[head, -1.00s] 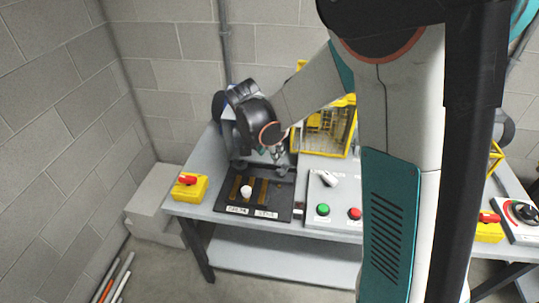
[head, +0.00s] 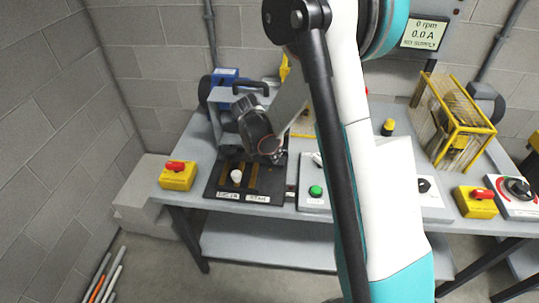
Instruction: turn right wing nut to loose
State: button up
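I cannot make out a wing nut in the head view; it may be too small or hidden by my arm. My gripper (head: 240,150) is at the left part of the bench, low over the back of the black panel (head: 214,188). My black wrist and forearm cover most of it, so I cannot see whether its fingers are open or shut, or whether they touch anything. The black panel has a white knob (head: 237,176) and two labels, the right one reading STAR. A blue machine (head: 224,76) stands behind my wrist.
A yellow box with a red switch (head: 177,177) sits left of the panel; a similar one (head: 476,203) is at right. A green button (head: 315,191), a yellow cage (head: 455,125) and a wall display (head: 423,34) reading NO SUPPLY also show. My arm crosses the middle.

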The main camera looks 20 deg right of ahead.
jog(key=shift+w+d+f, duration=0.1)
jog(key=shift+f, duration=0.3)
jog(key=shift+c, duration=0.2)
grip_shut()
